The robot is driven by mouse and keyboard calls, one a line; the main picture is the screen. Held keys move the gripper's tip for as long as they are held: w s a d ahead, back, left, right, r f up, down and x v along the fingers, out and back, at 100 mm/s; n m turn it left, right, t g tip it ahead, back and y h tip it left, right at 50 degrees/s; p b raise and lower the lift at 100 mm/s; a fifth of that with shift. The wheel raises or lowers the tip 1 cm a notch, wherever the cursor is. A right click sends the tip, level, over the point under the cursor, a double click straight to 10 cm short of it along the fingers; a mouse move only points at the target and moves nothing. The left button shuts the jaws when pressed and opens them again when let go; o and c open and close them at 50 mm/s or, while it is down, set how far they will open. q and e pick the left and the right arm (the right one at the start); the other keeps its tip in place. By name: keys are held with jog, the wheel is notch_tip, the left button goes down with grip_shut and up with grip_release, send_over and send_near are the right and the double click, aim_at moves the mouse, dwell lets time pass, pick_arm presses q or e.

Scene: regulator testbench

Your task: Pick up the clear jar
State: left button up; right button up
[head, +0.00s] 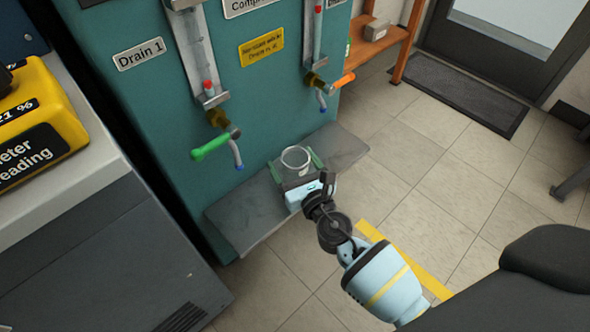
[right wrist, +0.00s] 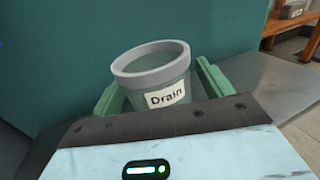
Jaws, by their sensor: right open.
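The clear jar (head: 296,158) stands upright on the grey shelf (head: 240,215) at the foot of the teal panel. In the right wrist view the jar (right wrist: 165,82) shows a grey rim and a label reading "Drain". My right gripper (head: 297,165) is open, with one green finger on each side of the jar. In the right wrist view the fingers (right wrist: 160,92) flank the jar, and the jar's base is hidden behind the gripper body. I cannot tell whether either finger touches it. My left gripper is not in view.
The teal panel (head: 150,90) rises behind the shelf. A green-handled drain valve (head: 210,147) and an orange-handled one (head: 335,83) stick out above it. A yellow meter (head: 45,115) sits on a counter at left. The tiled floor at right is clear up to a dark mat (head: 455,92).

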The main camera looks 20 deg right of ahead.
aim_at(293, 153)
jog(key=c, duration=0.9)
jog(key=shift+c, duration=0.9)
jog(key=shift+r, duration=0.15)
jog(key=shift+r+p, duration=0.85)
jog(key=shift+r, duration=0.1)
jog(key=shift+r+p, duration=0.75)
jog(key=shift+r, duration=0.2)
jog(key=s+a+p, duration=0.1)
jog(key=s+a, duration=0.1)
jog(key=s, duration=1.3)
jog(key=shift+s+a+r, duration=0.4)
jog(key=shift+r, duration=0.05)
jog(key=shift+w, duration=0.1)
